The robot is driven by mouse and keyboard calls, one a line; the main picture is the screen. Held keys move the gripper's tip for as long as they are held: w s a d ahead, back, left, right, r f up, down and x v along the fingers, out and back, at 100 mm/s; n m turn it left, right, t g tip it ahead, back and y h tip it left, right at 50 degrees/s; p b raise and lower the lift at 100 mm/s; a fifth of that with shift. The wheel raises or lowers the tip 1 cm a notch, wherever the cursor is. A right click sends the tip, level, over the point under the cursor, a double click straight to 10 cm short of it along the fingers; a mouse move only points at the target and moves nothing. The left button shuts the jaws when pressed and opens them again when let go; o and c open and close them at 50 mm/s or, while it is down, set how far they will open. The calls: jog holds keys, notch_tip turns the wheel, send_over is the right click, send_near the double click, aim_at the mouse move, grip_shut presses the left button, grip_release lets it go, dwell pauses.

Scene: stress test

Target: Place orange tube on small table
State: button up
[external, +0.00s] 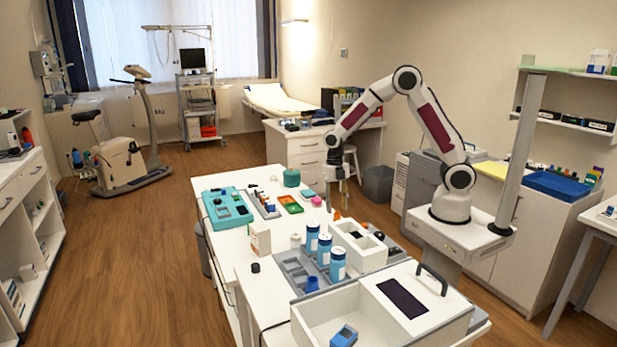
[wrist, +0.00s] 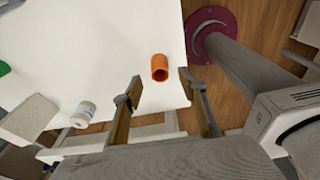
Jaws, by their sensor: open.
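The orange tube (wrist: 160,67) is a short hollow cylinder near the edge of a white tabletop (wrist: 115,40). It also shows as a small orange shape (external: 337,214) just below my gripper (external: 333,192) in the external view. In the wrist view my gripper (wrist: 160,77) is open, with one finger to each side of the tube and a gap on both sides. The tube appears beyond the fingertips, and nothing is held. I cannot tell which surface is the small table.
Blue-and-white bottles (external: 324,250), a white divided box (external: 357,243) and a teal case (external: 227,207) crowd the long white table. In the wrist view, a white bottle (wrist: 84,114) lies at left and a grey post (wrist: 240,62) with a maroon disc stands right of the tabletop.

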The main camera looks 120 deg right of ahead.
aim_at(337, 215)
jog(key=shift+a+f, duration=0.15)
jog(key=shift+f, duration=1.15)
jog(key=shift+a+f, duration=0.15)
jog(key=shift+f, duration=1.15)
jog(key=shift+c, duration=0.4)
jog(key=c, duration=1)
jog(key=shift+r, duration=0.15)
jog(key=shift+r, duration=4.9)
